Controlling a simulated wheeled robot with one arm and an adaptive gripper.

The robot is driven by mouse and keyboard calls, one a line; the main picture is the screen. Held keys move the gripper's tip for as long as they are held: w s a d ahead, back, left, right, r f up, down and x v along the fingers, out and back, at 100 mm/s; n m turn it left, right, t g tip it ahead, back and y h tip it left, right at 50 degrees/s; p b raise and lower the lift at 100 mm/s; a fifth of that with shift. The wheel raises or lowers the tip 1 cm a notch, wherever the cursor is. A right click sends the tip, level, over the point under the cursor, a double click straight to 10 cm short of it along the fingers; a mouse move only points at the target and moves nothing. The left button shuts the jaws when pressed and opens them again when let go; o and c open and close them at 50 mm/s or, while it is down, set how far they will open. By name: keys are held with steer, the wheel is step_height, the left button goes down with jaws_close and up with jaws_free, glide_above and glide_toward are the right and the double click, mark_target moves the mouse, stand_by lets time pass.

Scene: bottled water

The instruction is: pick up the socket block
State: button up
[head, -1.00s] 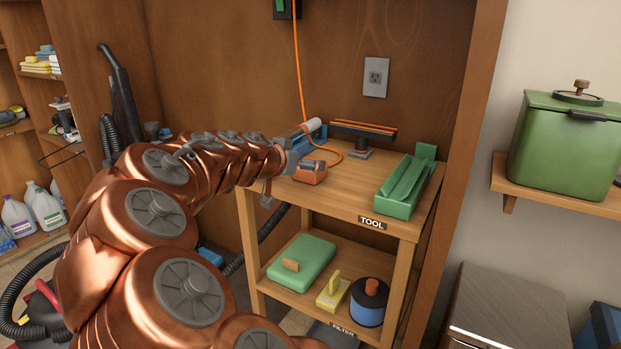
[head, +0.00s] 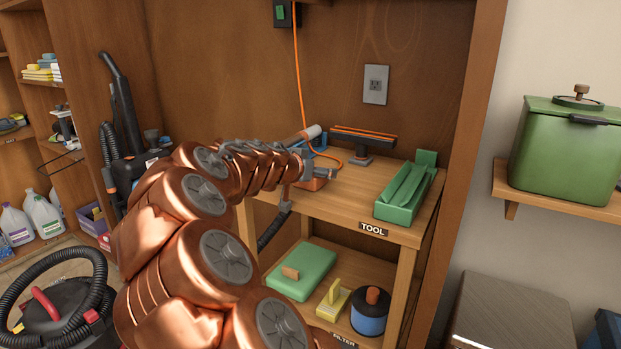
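The orange block (head: 317,184), the likeliest socket block, sits on the wooden top marked TOOL, near its left side. Only part of its orange body shows, as the end of my arm covers its left and upper parts. My gripper (head: 302,168) is over the block's left side in this view. Its fingers are small and overlap the block, so I cannot tell whether they touch it or are open or shut.
An orange cord (head: 299,80) hangs from the wall box and curls onto the top behind the block. A black-and-orange bar on a stand (head: 362,139) and a green tray (head: 405,195) stand to the right. Bare wood (head: 350,200) lies between block and tray.

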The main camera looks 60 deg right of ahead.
steer(key=shift+s+f, duration=0.1)
steer(key=shift+f, duration=0.1)
steer(key=c, duration=1.5)
steer(key=shift+r, duration=0.15)
